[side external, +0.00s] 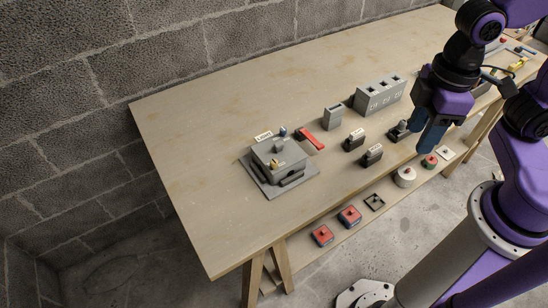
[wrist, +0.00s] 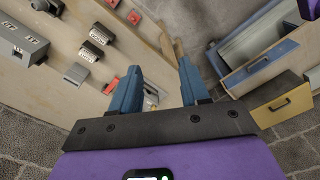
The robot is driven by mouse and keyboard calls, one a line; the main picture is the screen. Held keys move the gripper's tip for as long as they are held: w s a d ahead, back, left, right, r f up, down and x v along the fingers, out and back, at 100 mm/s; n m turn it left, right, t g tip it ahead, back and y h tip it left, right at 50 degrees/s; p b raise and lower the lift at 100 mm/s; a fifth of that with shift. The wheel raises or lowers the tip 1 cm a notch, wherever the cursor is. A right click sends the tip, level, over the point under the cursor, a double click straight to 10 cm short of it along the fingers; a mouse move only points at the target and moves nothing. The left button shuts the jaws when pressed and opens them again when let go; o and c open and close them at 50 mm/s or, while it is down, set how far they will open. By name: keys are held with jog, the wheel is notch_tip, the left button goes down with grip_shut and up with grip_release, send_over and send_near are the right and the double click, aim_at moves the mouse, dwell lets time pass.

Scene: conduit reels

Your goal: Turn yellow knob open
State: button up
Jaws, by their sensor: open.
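A small yellow knob (side external: 274,164) sits on the front of a grey box (side external: 283,158) on the left part of the table. The box stands on a grey base plate, and a blue knob (side external: 283,131) shows at its back. The yellow knob is too small to tell how it is turned, and I do not see it in the wrist view. My gripper (side external: 424,146) is well to the right of the box, above the table's front edge. Its blue fingers are apart and empty, as the wrist view (wrist: 158,68) also shows.
Dark labelled blocks (side external: 372,156) and a grey three-socket box (side external: 380,95) stand between the box and my gripper. Red boxes (side external: 349,216) sit on a lower shelf. The table's left end is clear.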

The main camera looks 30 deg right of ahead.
jog(key=w+a+m, duration=0.6)
jog(key=w+a, duration=0.5)
jog(key=w, duration=0.1)
jog(key=m, duration=0.5)
send_near(274, 161)
notch_tip(274, 161, down, 9)
jog(key=shift+a+f, duration=0.1)
jog(key=shift+a, duration=0.05)
grip_shut()
